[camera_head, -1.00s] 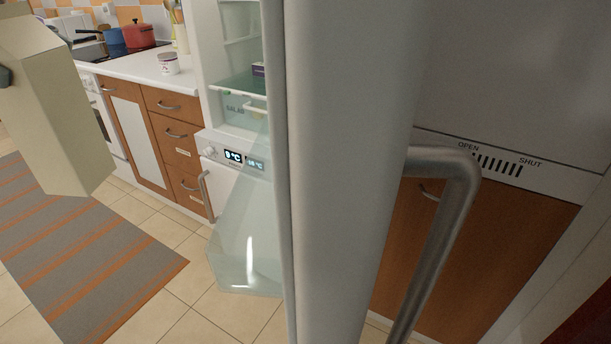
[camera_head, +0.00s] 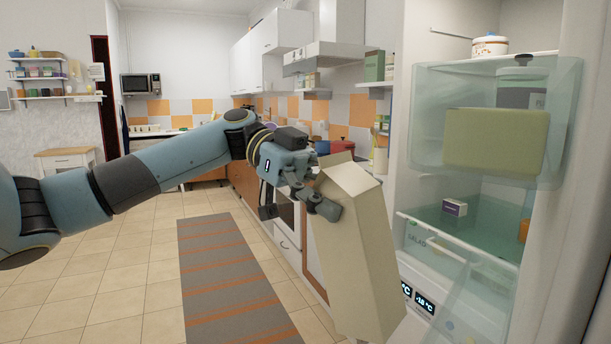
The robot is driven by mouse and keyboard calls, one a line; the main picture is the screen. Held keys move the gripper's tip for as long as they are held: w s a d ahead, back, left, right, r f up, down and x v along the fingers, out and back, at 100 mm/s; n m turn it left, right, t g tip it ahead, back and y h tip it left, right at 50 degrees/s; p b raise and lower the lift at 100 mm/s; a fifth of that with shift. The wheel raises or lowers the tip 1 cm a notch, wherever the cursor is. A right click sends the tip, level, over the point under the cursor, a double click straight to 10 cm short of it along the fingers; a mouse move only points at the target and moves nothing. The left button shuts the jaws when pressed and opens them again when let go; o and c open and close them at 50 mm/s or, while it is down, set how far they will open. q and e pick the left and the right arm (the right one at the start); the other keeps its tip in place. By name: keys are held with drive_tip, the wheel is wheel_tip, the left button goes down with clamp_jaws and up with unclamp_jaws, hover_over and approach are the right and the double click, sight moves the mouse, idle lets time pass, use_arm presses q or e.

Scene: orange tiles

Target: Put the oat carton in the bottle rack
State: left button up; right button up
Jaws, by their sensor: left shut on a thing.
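The oat carton appears to be the tall cream carton (camera_head: 358,255), tilted, in front of the open fridge's left side. My left gripper (camera_head: 322,206) is shut on its upper left side and holds it in the air. Its printed faces are not visible. A clear bin (camera_head: 432,160) with a yellow-green block-shaped thing (camera_head: 496,142) in it is at the upper right. Another clear panel (camera_head: 475,308) shows low at the right, cut by the frame edge. I cannot tell for sure which is the bottle rack. My right gripper is not in view.
The fridge holds a white jar (camera_head: 490,46), a small purple box (camera_head: 454,208) and a salad drawer (camera_head: 445,262). A pale upright panel (camera_head: 590,230) bounds the right. Cabinets run behind the carton. Tiled floor (camera_head: 120,285) and a striped rug (camera_head: 228,275) lie open at left.

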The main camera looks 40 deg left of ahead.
use_arm(q)
drive_tip(key=d+f+y+p, duration=0.1)
drive_tip(key=d+p, duration=0.1)
drive_tip(key=d, duration=0.3)
drive_tip(key=w+d+f+y+p, duration=0.1)
drive_tip(key=d+f+p, duration=0.1)
drive_tip(key=d, duration=0.3)
drive_tip(key=d+f+y+p, duration=0.1)
drive_tip(key=d+p, duration=0.1)
drive_tip(key=d, duration=0.3)
drive_tip(key=shift+w+d+f, duration=0.15)
drive_tip(key=shift+d+f, duration=0.05)
wheel_tip(320, 180, down, 3)
drive_tip(key=shift+r, duration=0.1)
drive_tip(key=shift+a+f, duration=0.1)
drive_tip(key=shift+f, duration=0.15)
drive_tip(key=o, duration=1.8)
